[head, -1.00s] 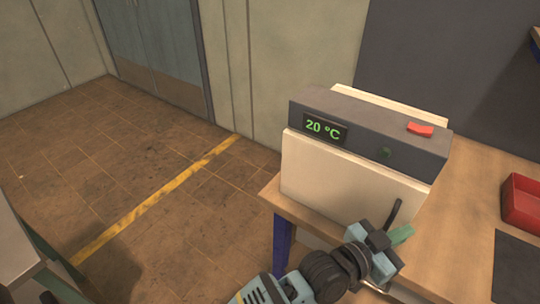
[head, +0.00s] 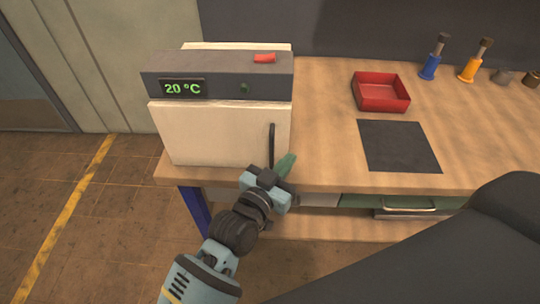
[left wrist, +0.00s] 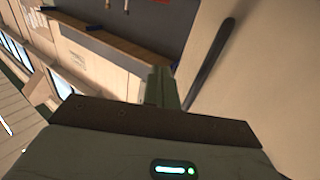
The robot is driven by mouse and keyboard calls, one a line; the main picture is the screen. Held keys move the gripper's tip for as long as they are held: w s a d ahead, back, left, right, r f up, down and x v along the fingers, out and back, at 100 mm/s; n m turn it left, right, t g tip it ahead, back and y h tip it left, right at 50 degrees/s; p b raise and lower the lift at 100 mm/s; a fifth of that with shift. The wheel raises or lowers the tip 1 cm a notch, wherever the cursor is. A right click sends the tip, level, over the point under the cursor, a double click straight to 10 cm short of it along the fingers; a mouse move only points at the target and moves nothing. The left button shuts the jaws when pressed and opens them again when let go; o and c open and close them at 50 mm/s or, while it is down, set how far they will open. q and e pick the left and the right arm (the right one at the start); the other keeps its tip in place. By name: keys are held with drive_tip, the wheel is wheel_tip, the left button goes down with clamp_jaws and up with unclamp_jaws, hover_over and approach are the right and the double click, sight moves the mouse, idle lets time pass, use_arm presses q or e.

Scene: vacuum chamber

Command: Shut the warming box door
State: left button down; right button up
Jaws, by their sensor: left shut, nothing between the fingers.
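The warming box (head: 218,75) stands on the left end of the workbench, with a grey top panel reading 20 °C. Its cream door (head: 212,135) covers the front and looks flush or nearly so; I cannot tell if a thin gap remains. The dark bar handle (head: 271,145) is upright near the door's right edge. My left gripper (head: 287,163) is shut and empty, its green fingers by the door's lower right edge, just right of the handle. In the left wrist view the fingers (left wrist: 160,87) are together beside the handle (left wrist: 209,64); contact is unclear. My right gripper is out of view.
The wooden bench (head: 325,130) extends right. It carries a red tray (head: 380,105), a dark mat (head: 399,146), and blue (head: 430,68) and orange (head: 471,69) tools. A drawer with a bar handle (head: 409,210) is below. Floor at left is clear.

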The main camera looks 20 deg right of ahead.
use_arm(q)
drive_tip(key=s+a, duration=0.4)
drive_tip(key=s, duration=0.5)
drive_tip(key=shift+f, duration=0.2)
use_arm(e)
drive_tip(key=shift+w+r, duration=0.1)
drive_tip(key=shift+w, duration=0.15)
use_arm(q)
drive_tip(key=shift+a, duration=0.1)
